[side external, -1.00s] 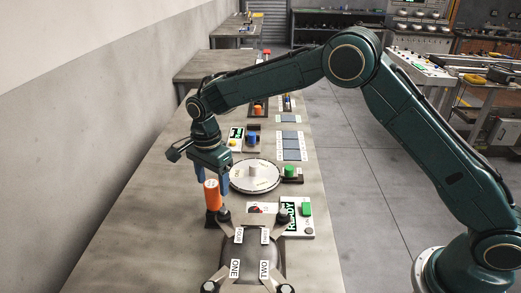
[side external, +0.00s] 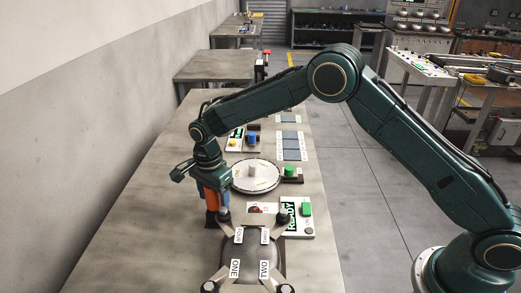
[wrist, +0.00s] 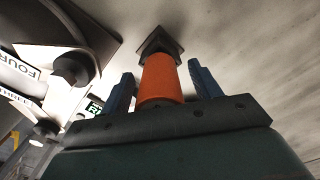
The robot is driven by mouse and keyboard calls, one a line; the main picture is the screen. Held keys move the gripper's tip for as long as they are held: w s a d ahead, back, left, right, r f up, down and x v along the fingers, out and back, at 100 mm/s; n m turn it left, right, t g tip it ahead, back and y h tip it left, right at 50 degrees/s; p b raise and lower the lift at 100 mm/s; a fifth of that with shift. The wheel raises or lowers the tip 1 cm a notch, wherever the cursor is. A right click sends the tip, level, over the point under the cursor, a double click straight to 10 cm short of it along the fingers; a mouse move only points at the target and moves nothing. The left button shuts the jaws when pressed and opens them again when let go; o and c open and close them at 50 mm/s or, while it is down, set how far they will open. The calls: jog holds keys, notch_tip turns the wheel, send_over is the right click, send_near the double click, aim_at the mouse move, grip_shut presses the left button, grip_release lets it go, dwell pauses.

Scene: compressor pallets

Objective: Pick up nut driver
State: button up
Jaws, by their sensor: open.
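The nut driver (side external: 211,202) has an orange handle and stands upright in a dark holder (side external: 212,219) on the table. It also shows in the wrist view (wrist: 161,78), with the dark square base of the holder (wrist: 160,43) beyond it. My gripper (side external: 213,195) is lowered over the handle. In the wrist view my gripper (wrist: 163,83) is open, with one blue finger on each side of the orange handle and a visible gap at both.
A dark compressor (side external: 241,255) with labelled arms stands close in front of the holder. A white round turntable (side external: 257,178) lies right of the gripper. A READY panel (side external: 297,217) with a green button is further right. The table's left side is clear.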

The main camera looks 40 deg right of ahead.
dwell(0.4)
jog(key=shift+r, duration=0.1)
jog(key=c, duration=1.3)
jog(key=shift+o, duration=0.2)
jog(key=shift+r, duration=0.15)
notch_tip(320, 180, up, 7)
jog(key=shift+d+f, duration=0.1)
jog(key=s+d, duration=1.2)
jog(key=shift+s+d, duration=0.3)
jog(key=shift+s, duration=0.05)
jog(key=s+a+r, duration=0.2)
jog(key=r, duration=0.3)
jog(key=s+a+r, duration=0.3)
jog(key=r, duration=0.3)
